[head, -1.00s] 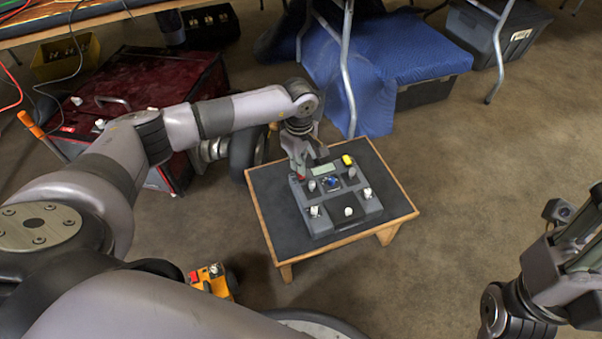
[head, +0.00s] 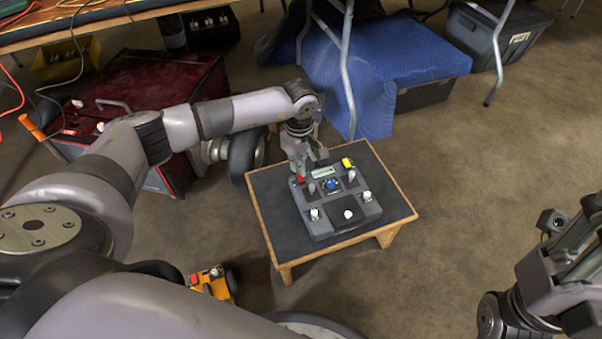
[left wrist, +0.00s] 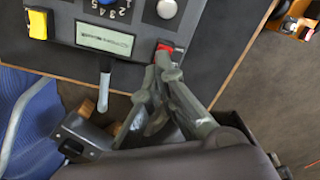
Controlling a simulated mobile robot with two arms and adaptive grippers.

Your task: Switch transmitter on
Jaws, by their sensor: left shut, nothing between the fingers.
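The transmitter (head: 336,213) is a grey box with knobs, white-tipped sticks, a blue dial and a small display, lying on a low table. It also shows at the top of the left wrist view (left wrist: 150,62). Its red switch (left wrist: 166,47) is at a corner beside the display (left wrist: 105,39); it shows in the head view (head: 297,180) too. A yellow button (left wrist: 38,24) is at the opposite corner. My left gripper (left wrist: 166,62) is shut and empty, its tips right at the red switch; contact is unclear. My right gripper (head: 572,232) hangs at the right edge, partly cut off.
The low table (head: 268,215) has a dark top and wooden edge. A red case (head: 130,90) and a wheel stand behind my left arm. A blue cloth (head: 400,50) covers a box behind. A small orange vehicle (head: 212,281) is on the floor. The floor at right is clear.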

